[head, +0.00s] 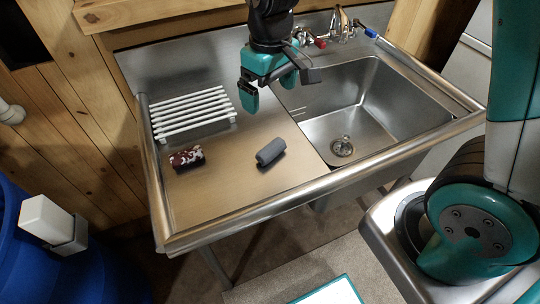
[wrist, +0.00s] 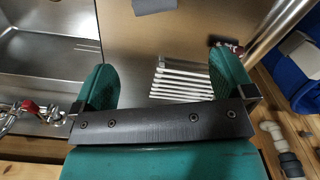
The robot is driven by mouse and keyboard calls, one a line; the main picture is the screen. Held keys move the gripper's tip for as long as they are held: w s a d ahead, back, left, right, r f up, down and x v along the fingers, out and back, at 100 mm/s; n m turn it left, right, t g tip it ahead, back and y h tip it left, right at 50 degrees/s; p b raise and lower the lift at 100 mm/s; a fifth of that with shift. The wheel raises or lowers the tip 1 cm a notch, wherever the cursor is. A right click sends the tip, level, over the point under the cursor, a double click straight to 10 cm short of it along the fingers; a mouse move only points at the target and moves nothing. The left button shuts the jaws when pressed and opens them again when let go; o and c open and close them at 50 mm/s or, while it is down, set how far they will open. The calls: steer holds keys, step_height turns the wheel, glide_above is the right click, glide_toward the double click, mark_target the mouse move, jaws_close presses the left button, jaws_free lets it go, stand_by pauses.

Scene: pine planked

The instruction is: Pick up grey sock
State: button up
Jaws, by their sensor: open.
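The grey sock (head: 270,152) is a small rolled bundle lying on the steel drainboard, left of the sink basin and near the front edge. In the wrist view the grey sock (wrist: 153,5) shows at the top edge, partly cut off. My gripper (head: 270,88) is above the back part of the drainboard, behind the sock and apart from it. In the wrist view my gripper (wrist: 163,82) has its two teal fingers spread wide, with nothing between them but the view of the drainboard and rack.
A dark red and white patterned roll (head: 186,156) lies left of the sock. A white slatted rack (head: 192,112) stands behind it. The sink basin (head: 350,105) is to the right, with taps (head: 340,25) behind. A raised steel rim (head: 300,192) edges the front.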

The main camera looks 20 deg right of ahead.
mark_target(270, 145)
steer(key=f, duration=0.4)
steer(key=f+p, duration=0.1)
steer(key=f, duration=0.7)
steer(key=shift+w+d+f, duration=0.15)
steer(key=shift+w+f, duration=0.15)
steer(key=shift+f, duration=0.1)
steer(key=shift+d+f+p, duration=0.1)
steer(key=shift+f+p, duration=0.95)
steer(key=shift+f, duration=1.65)
steer(key=c, duration=0.8)
steer(key=shift+r, duration=0.15)
